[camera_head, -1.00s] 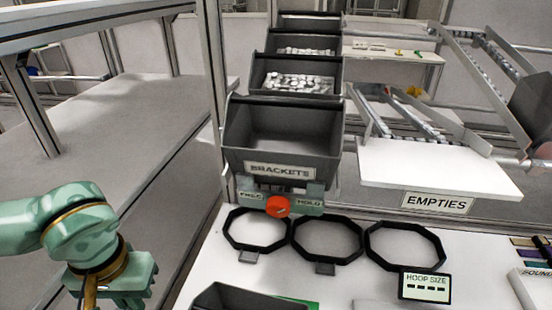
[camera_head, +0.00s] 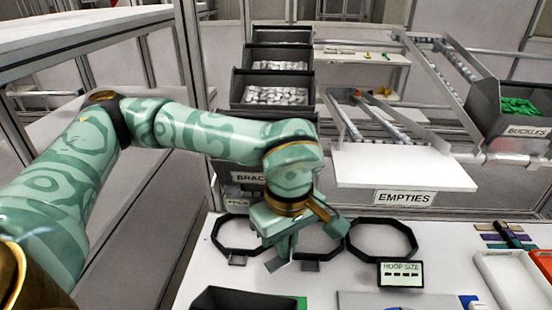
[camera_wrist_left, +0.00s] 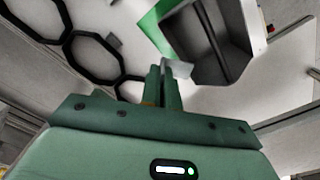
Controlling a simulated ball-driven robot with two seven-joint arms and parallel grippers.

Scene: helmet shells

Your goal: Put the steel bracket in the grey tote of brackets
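My left gripper (camera_head: 284,248) hangs over the white bench, in front of the black octagonal hoops. Its fingers are close together in the left wrist view (camera_wrist_left: 163,84), shut on a small flat grey piece, the steel bracket (camera_wrist_left: 179,68). The bracket also shows below the fingers in the head view (camera_head: 277,265). The grey tote of brackets stands behind my left arm, which covers most of it. Part of its front with the BRACKETS label (camera_head: 248,178) shows. My right gripper is not in view.
A dark open bin (camera_head: 240,299) sits at the bench's front edge. Hoops (camera_head: 382,238) and a HOOP SIZE sign (camera_head: 401,274) lie on the bench. Totes with pale parts (camera_head: 276,95) stand further back. A white EMPTIES shelf (camera_head: 400,168) is to the right.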

